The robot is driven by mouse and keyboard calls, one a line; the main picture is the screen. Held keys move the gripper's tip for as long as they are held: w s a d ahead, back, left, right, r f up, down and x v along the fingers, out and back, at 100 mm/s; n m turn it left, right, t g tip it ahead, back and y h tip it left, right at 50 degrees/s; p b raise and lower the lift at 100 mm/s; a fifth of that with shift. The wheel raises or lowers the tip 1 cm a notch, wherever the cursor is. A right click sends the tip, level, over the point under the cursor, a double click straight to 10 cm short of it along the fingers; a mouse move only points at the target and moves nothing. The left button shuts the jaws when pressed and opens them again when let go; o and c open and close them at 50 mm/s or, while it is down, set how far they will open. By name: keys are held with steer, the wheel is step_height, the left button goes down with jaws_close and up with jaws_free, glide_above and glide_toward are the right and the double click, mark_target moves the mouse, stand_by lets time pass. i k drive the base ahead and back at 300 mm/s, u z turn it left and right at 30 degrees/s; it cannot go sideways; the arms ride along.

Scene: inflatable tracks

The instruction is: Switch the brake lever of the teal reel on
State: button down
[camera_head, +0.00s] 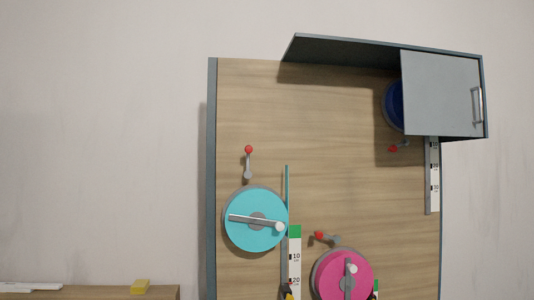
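The teal reel (258,236) is a round disc on the left part of the wooden board (330,130). It has a grey crank arm with a pale knob pointing right. Its brake lever (248,164) is the grey lever with a red ball tip just above the reel. The lever stands almost straight up in the picture, its red ball at the top and its grey pivot below. A teal strip (287,195) runs upward from the reel's right side. My gripper is not in view.
A pink reel (334,280) with its own red-tipped lever (327,238) sits lower right. A dark blue reel (394,106) with another red-tipped lever (399,146) is partly hidden by a grey panel (436,90) with a handle.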

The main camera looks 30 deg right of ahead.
mark_target(249, 149)
steer(key=z, duration=0.55)
steer(key=i, duration=0.9)
